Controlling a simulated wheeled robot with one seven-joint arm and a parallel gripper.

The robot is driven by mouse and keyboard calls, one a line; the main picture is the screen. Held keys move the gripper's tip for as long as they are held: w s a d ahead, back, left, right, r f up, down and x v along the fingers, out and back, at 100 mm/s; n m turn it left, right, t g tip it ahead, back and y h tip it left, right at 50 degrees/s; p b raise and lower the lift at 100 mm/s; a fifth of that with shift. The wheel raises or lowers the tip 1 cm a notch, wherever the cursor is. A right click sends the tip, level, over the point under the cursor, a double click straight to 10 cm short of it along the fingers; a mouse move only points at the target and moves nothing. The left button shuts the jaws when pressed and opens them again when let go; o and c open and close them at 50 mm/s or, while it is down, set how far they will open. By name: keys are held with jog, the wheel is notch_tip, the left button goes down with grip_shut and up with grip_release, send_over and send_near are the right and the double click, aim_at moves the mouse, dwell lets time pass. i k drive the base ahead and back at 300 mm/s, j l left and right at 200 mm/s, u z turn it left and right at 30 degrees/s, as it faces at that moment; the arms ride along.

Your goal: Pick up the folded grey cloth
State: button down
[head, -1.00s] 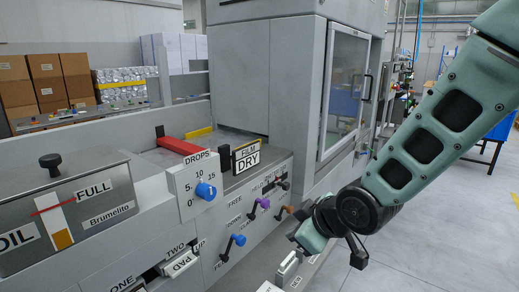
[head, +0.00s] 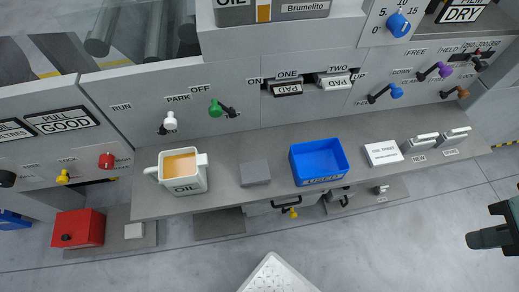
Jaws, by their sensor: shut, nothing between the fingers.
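The folded grey cloth (head: 255,172) looks like a small flat grey block. It lies on the grey shelf (head: 228,150) below the machine front, between the oil jug and the blue bin. My gripper (head: 484,238) shows only in part at the right edge, dark and green. It is shut and empty, well to the right of the cloth and apart from it. The rest of my arm is out of view.
An OIL jug (head: 186,185) of amber liquid stands left of the cloth. Levers (head: 168,125) and knobs line the panel behind. A red box (head: 78,228) sits lower left.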

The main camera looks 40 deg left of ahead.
aim_at(257, 173)
jog(key=u, duration=1.6)
jog(key=i+j+z, duration=0.1)
jog(key=j+z, duration=0.15)
jog(key=i+j+z, duration=0.1)
jog(key=j+z, duration=0.15)
jog(key=j, duration=0.25)
